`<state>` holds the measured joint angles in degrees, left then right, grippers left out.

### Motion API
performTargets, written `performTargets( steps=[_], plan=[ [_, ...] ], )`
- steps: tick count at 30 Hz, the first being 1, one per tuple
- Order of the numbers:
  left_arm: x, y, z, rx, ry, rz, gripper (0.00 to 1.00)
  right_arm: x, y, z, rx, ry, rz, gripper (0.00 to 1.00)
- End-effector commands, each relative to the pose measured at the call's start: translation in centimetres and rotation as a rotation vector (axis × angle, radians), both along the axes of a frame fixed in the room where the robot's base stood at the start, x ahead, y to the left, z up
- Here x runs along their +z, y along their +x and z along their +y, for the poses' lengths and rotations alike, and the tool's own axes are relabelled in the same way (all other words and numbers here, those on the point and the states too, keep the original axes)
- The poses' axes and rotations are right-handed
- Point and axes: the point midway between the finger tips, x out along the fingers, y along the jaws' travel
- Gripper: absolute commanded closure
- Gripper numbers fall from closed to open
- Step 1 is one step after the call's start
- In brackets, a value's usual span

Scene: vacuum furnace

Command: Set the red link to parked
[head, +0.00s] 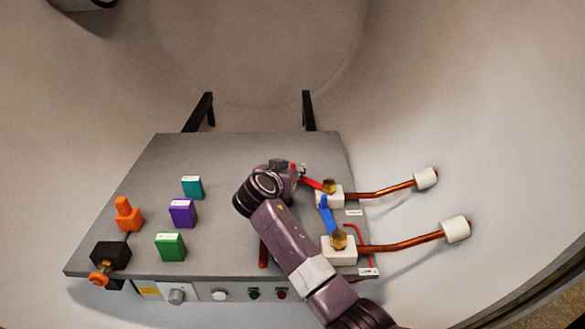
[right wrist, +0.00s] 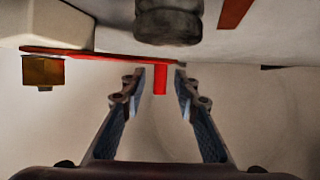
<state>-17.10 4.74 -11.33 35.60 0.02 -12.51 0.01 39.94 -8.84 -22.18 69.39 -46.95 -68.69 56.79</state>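The red link (head: 314,183) is a flat bar whose right end sits at a brass bolt (head: 329,186) on a white block. Its left end reaches to my right gripper (head: 298,169). In the right wrist view the red link (right wrist: 110,57) runs from the brass bolt (right wrist: 43,72) toward the fingers. A short red tab (right wrist: 160,79) on it stands between the fingertips of my right gripper (right wrist: 158,88). The fingers are open, with a visible gap on each side of the tab. My left gripper is not in view.
A blue link (head: 327,215) lies close by, between two white blocks with copper rods (head: 400,243). Purple (head: 183,212), green (head: 170,246) and teal (head: 192,187) blocks stand left on the grey table (head: 150,160). A dark rounded thing (right wrist: 168,20) is just beyond the fingers.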

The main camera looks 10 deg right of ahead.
Motion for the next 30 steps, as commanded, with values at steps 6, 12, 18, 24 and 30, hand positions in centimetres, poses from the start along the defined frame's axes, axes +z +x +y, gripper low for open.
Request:
performTargets(
  steps=[6, 12, 18, 24, 30],
  plan=[
    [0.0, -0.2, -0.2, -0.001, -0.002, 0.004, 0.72, 1.1, -2.6, 1.8, 0.003, 0.005, -0.002, 0.72],
    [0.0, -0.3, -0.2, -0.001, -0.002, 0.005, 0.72, 2.2, -4.8, 3.0, 0.002, 0.002, 0.000, 0.72],
    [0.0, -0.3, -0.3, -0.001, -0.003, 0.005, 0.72, 2.6, -5.6, 3.4, 0.001, 0.002, 0.001, 0.72],
    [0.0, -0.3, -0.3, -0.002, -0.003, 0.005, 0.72, 2.6, -5.6, 3.3, 0.001, 0.001, 0.001, 0.74],
    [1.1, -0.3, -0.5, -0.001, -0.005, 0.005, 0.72, 2.7, -5.9, 2.8, 0.017, -0.048, 0.042, 0.96]
  ],
)
